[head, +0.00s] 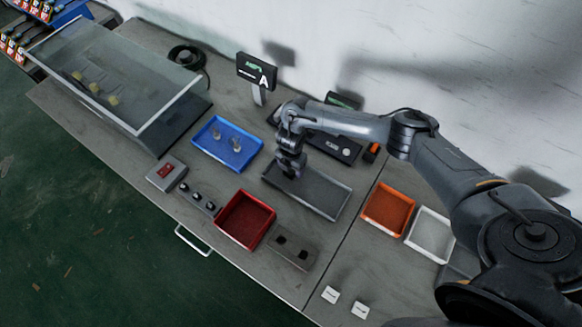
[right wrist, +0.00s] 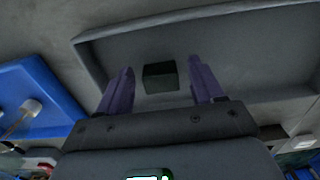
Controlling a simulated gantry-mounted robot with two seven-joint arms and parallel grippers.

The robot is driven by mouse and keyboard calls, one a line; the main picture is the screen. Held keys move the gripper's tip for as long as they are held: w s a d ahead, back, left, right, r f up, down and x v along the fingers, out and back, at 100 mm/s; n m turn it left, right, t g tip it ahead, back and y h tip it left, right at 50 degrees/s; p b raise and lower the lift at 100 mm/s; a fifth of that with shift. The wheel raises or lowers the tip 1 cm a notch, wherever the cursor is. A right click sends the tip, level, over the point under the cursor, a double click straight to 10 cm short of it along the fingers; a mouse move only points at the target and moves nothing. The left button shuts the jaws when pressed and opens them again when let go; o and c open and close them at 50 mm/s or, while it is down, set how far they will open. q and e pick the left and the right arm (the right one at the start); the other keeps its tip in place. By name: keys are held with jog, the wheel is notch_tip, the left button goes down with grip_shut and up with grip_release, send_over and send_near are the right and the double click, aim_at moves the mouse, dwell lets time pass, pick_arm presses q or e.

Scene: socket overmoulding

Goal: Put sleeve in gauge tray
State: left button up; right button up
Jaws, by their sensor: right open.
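My right gripper (head: 290,166) is over the left end of the dark grey tray (head: 325,200), which I take to be the gauge tray. In the right wrist view the two fingers of the gripper (right wrist: 161,66) stand apart. A small dark block (right wrist: 160,77), probably the sleeve, shows between the fingertips, with bare space on both sides. It appears to rest on the floor of the grey tray (right wrist: 250,28). In the head view the gripper hides this block. My left gripper is not in view.
A blue tray (head: 206,154) with two small parts stands left of the gripper. A red tray (head: 230,238), an orange tray (head: 375,215) and a white tray (head: 418,247) stand around. A sign marked A (head: 257,71) and a black device (head: 334,148) stand behind.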

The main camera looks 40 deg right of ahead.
notch_tip(320, 180, up, 11)
jog(key=p, duration=0.3)
jog(key=s+a+f+t+y, duration=0.1)
jog(key=a+t+y, duration=0.1)
jog(key=a, duration=0.7)
jog(key=s+a+f+t+y, duration=0.1)
jog(key=a+f, duration=0.1)
jog(key=a, duration=0.8)
jog(key=s+a+r+m+t+y, duration=0.1)
jog(key=s+a+r+m+t, duration=0.3)
jog(key=a, duration=0.4)
jog(key=s+d+r+m+g+h, duration=0.1)
jog(key=s+d+r+m+h, duration=0.1)
jog(key=s+d+m, duration=0.5)
jog(key=s+d+r+m+g+h, duration=0.1)
jog(key=s+d+r+m+g, duration=0.1)
jog(key=s+d+m, duration=0.5)
jog(key=s+d, duration=0.1)
jog(key=d, duration=0.2)
jog(key=shift+s+d+m+h, duration=0.15)
jog(key=shift+s+m+h, duration=0.05)
jog(key=shift+m+h, duration=0.2)
jog(key=shift+r+p, duration=0.15)
jog(key=shift+p, duration=0.2)
